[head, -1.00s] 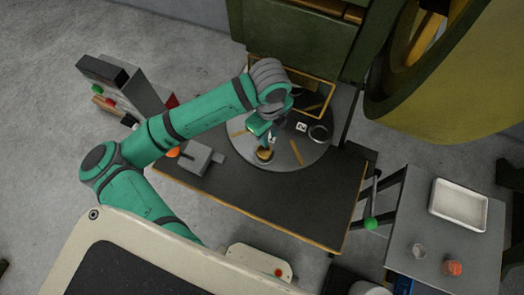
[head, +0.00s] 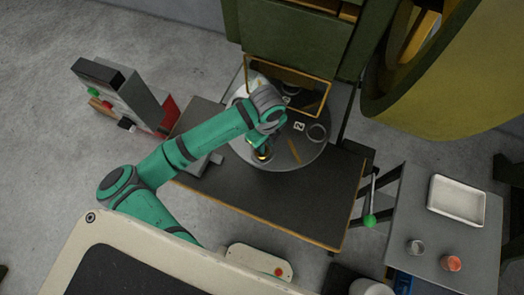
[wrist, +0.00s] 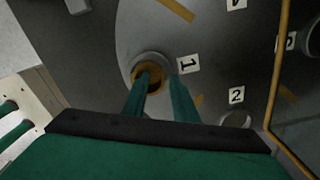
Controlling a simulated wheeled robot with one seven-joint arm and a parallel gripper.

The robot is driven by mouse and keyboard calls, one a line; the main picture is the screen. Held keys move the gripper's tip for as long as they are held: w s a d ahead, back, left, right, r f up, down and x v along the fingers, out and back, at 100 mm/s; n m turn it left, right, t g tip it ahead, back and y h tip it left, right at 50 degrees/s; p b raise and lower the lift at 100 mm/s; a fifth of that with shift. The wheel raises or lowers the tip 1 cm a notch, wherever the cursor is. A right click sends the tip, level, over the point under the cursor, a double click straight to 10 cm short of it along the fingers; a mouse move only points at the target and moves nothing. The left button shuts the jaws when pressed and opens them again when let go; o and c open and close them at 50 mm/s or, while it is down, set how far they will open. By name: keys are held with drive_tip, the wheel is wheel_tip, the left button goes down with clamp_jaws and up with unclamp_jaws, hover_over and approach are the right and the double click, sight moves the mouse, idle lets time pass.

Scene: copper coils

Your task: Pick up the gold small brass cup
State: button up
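The gold small brass cup (head: 262,156) stands on the round grey plate near its left front edge. In the wrist view the cup (wrist: 153,70) shows as a gold ring with a dark inside, next to a label marked 1. My gripper (wrist: 163,76) is over it with its two green fingers apart. The left finger overlaps the cup's opening and the right finger is at or just outside its right edge. I cannot tell whether they touch it. In the head view my arm partly hides the cup and gripper.
The round plate (head: 290,160) on the dark table also carries a label (head: 299,127), a ring (head: 317,132) and yellow strips (head: 294,150). A yellow frame (head: 328,95) stands behind. A white tray (head: 457,199) and two small cups are on the side table at right.

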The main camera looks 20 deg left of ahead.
drive_tip(key=shift+f, duration=0.25)
clamp_jaws()
drive_tip(key=shift+r, duration=0.1)
